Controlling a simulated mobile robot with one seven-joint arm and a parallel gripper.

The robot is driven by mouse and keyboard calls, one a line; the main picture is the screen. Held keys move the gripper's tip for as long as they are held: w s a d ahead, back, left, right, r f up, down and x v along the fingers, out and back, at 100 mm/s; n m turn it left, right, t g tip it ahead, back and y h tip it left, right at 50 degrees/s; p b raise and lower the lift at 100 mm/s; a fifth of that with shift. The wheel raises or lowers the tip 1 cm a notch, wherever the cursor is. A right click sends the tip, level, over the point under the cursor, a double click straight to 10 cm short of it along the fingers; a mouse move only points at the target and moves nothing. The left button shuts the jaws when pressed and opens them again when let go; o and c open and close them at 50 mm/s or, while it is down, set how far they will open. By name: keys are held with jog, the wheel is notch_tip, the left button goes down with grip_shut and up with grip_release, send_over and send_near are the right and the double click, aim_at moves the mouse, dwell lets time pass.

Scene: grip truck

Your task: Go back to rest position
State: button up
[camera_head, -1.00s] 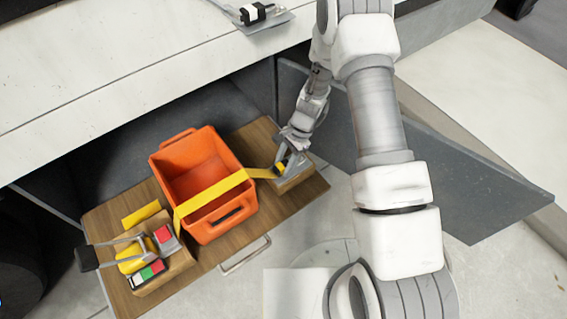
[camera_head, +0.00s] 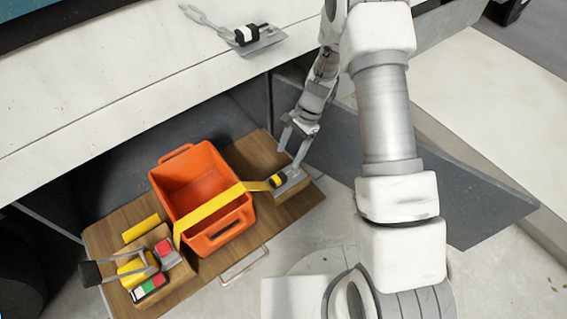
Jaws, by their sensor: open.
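My gripper (camera_head: 291,153) is open and empty. It is above the right end of the wooden drawer board, beside the orange crate (camera_head: 190,182). Just below its fingertips is a metal buckle plate (camera_head: 290,181) on a small wooden block, where the yellow strap (camera_head: 218,203) ends. A small gap seems to part the fingers from the plate. My arm reaches down from the top of the view.
The wooden board (camera_head: 270,218) has a metal handle (camera_head: 243,266) at its front. A ratchet buckle (camera_head: 128,268) sits at its left. A grey panel door (camera_head: 440,195) stands open at right. A pale ledge (camera_head: 130,80) above holds a metal plate with a black-and-white part (camera_head: 252,37).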

jog(key=p+v, duration=0.1)
jog(key=v, duration=0.5)
jog(key=shift+d+r, duration=0.25)
jog(key=shift+r, duration=0.1)
jog(key=shift+w, duration=0.1)
jog(key=s+d+r+n+t+h, duration=0.1)
jog(key=s+r+n+t, duration=0.15)
jog(key=r, duration=0.85)
jog(key=s+d+r+n+t, duration=0.1)
jog(key=s+d+r+n, duration=0.2)
jog(key=r, duration=0.7)
jog(key=s+d+r+n+t+h, duration=0.1)
jog(key=s+r+n+t, duration=0.15)
jog(key=s+r, duration=0.4)
jog(key=s+d+r+n+t+h, duration=0.2)
jog(key=s+r+n, duration=0.15)
jog(key=s, duration=0.65)
notch_tip(320, 180, up, 16)
jog(key=p, duration=1.5)
jog(key=shift+s+f+p, duration=0.2)
jog(key=shift+f+p, duration=0.05)
jog(key=shift+p, duration=0.05)
